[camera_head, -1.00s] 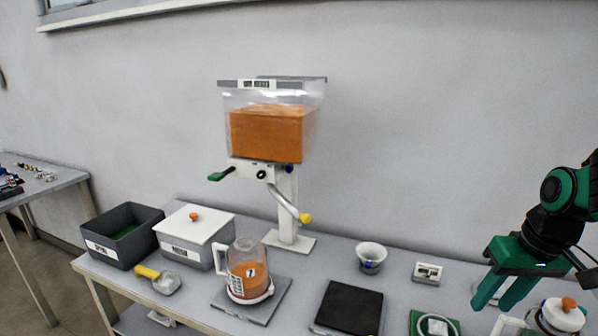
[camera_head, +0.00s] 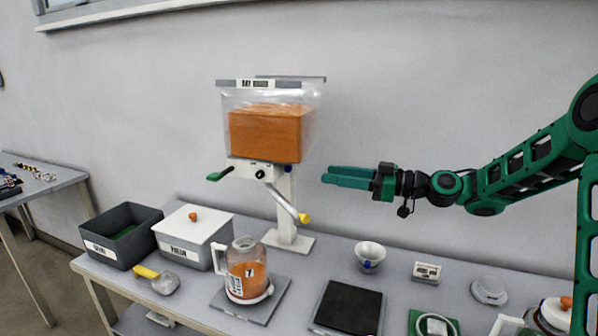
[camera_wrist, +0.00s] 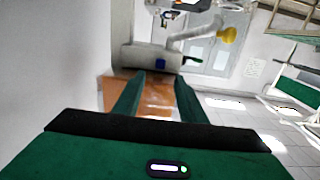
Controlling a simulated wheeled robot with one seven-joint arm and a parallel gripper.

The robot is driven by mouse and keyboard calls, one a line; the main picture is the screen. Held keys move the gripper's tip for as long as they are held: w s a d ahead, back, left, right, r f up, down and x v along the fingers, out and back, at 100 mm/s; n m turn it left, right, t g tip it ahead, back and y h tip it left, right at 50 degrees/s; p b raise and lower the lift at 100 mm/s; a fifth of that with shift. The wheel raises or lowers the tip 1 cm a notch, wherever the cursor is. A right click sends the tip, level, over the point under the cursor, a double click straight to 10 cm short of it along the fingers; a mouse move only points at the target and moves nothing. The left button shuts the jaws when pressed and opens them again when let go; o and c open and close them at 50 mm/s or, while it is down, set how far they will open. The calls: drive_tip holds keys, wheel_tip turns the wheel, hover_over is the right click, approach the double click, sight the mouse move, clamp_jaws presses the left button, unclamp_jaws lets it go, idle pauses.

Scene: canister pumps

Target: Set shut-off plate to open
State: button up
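The dispenser's clear hopper (camera_head: 268,132) holds orange contents above a white valve block (camera_head: 250,172) on a post. A green-gripped handle (camera_head: 219,175) sticks out left of the block. A dark blue knob (camera_head: 289,169) is at its right end, also seen in the wrist view (camera_wrist: 160,63). A crank with a yellow knob (camera_head: 304,218) hangs below. I cannot tell for certain which part is the shut-off plate. My gripper (camera_head: 325,175) is right of the block, apart from it, pointing left. Its fingers are apart and empty in the wrist view (camera_wrist: 157,92).
Below stand a jug of orange contents (camera_head: 247,270) on a grey pad, a black pad (camera_head: 348,308), a white cup (camera_head: 370,256) and a small display (camera_head: 427,272). A lidded white bin (camera_head: 193,233) and a grey bin (camera_head: 122,238) are left. Space around my gripper is clear.

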sight(288, 168)
drive_tip(key=x, duration=1)
drive_tip(key=shift+w+a+r, duration=0.15)
drive_tip(key=shift+a+r, duration=0.05)
drive_tip(key=shift+a, duration=0.2)
clamp_jaws()
